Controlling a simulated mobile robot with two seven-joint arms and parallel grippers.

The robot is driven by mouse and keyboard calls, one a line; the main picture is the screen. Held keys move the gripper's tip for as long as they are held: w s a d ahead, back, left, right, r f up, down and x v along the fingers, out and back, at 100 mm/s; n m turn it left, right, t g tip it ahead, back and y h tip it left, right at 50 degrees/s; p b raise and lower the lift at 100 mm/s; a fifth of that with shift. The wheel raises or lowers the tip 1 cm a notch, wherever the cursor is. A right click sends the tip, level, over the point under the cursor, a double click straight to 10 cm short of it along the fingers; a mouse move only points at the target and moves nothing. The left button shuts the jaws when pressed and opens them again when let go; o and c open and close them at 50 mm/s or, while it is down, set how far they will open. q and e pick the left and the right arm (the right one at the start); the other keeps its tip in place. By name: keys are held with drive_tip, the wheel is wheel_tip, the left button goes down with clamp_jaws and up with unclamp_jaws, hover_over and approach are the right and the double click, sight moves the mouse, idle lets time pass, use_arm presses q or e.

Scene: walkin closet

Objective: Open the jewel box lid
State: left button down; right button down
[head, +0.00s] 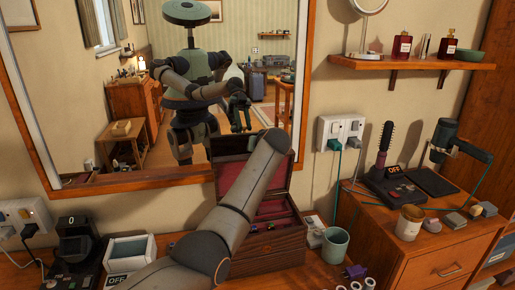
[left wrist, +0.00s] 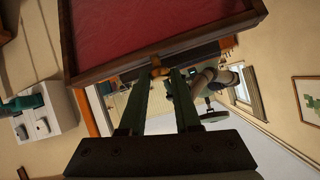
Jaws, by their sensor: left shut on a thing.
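The dark wooden jewel box (head: 282,243) stands on the dresser below the mirror, its red-lined inside showing. Its lid (head: 283,180) is raised steeply at the back, with red lining facing me. My left arm crosses in front of the box and hides part of it. In the left wrist view the lid's red panel (left wrist: 160,22) fills the top. My left gripper (left wrist: 161,72) is shut on the lid's front edge at the small brass clasp (left wrist: 158,67). In the head view this gripper is hidden behind my arm. My right gripper is not directly seen.
A green cup (head: 335,245) stands close right of the box. A white-and-teal tray (head: 130,252) is at left. The large mirror (head: 130,90) is close behind the lid. A side cabinet (head: 430,262) at right holds a hairbrush, a hairdryer and a candle jar.

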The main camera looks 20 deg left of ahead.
use_arm(q)
drive_tip(key=shift+w+a+r, duration=0.4)
drive_tip(key=c, duration=0.8)
unclamp_jaws()
drive_tip(key=shift+s, duration=0.15)
drive_tip(key=shift+o, duration=0.7)
drive_tip(key=shift+d+f, duration=0.1)
drive_tip(key=shift+f, duration=0.05)
drive_tip(key=b+v, duration=0.2)
drive_tip(key=v, duration=1)
drive_tip(key=shift+r, duration=0.35)
